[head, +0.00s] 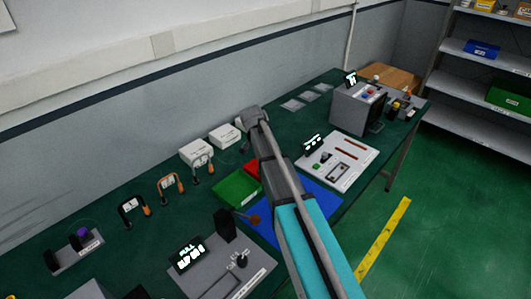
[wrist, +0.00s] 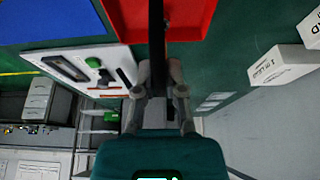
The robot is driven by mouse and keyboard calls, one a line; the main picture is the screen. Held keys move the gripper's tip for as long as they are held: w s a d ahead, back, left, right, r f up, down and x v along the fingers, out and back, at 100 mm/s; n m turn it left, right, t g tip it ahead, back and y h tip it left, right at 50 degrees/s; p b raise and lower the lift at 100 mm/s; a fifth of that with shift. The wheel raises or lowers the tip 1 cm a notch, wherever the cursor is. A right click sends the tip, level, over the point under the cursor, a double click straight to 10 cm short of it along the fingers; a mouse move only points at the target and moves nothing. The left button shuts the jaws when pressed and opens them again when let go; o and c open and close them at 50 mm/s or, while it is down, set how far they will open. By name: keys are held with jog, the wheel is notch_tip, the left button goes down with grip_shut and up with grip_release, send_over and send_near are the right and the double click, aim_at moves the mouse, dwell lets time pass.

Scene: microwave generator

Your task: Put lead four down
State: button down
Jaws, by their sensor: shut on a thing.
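In the wrist view my gripper (wrist: 160,92) is shut on a long, dark, straight thing (wrist: 157,40), which I take to be lead four. It runs up the picture across the red tray (wrist: 190,22). No label shows on it. In the head view my own arm hides my gripper and most of what it holds.
White boxes (head: 196,150) stand by the wall. The red tray (head: 252,169) and green tray (head: 235,188) sit by the blue mat (head: 322,194). A white panel (head: 345,155) and a grey machine (head: 352,108) stand farther right. Shelves are at the far right.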

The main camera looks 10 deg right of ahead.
jog(key=shift+f, duration=0.4)
jog(key=shift+f+b, duration=0.15)
jog(key=shift+b, duration=0.15)
jog(key=c, duration=0.7)
grip_release()
jog(key=shift+r, duration=0.2)
jog(key=p+v, duration=0.3)
jog(key=shift+r+p, duration=0.3)
jog(key=shift+p, duration=0.1)
jog(key=p+v, duration=0.7)
jog(key=v, duration=0.1)
jog(key=shift+s+r+p, duration=0.1)
jog(key=shift+r+p, duration=0.05)
jog(key=shift+p, duration=0.2)
jog(key=shift+s, duration=0.1)
